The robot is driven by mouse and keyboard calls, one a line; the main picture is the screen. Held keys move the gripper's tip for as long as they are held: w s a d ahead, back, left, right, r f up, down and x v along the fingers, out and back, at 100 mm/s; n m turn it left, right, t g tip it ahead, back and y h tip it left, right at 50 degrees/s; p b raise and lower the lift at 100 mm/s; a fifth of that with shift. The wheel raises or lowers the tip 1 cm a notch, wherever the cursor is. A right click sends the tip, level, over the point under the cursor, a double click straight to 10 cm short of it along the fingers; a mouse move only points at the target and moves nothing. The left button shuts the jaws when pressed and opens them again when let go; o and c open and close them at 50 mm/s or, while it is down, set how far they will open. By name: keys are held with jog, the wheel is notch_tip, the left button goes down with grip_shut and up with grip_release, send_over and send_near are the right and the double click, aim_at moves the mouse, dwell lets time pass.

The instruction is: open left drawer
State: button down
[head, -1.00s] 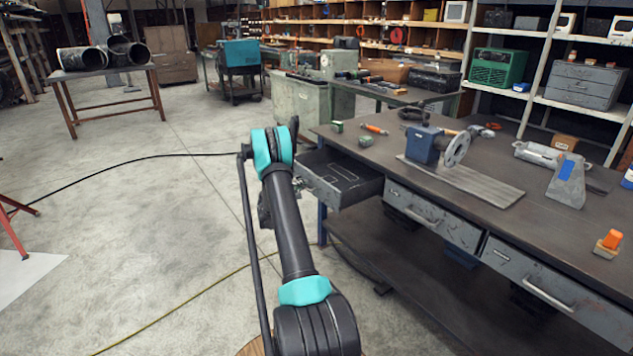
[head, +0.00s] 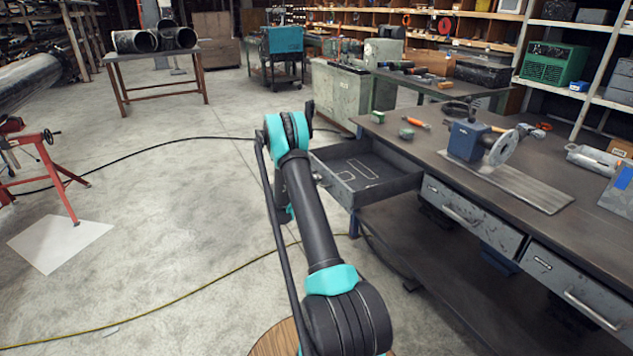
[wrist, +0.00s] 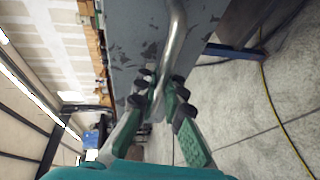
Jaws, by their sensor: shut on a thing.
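The left drawer (head: 372,172) is pulled out of the workbench. Its dark inside shows, with a pale outlined shape on its floor. In the wrist view its chipped grey front (wrist: 135,30) fills the upper middle, with a curved metal handle (wrist: 176,35) running down it. My gripper (wrist: 158,98) is shut on the lower end of this handle, with green and black fingers on either side of it.
The workbench (head: 420,140) carries a blue vise-like tool (head: 464,140) and several small items. Two more drawers (head: 470,215) in it are shut. Open concrete floor (head: 200,210) lies to the left, with a red stand (head: 55,165) and cables across it.

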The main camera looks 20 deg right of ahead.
jog(key=c, duration=1.6)
grip_release()
jog(key=v, duration=1.2)
jog(key=shift+s, duration=0.1)
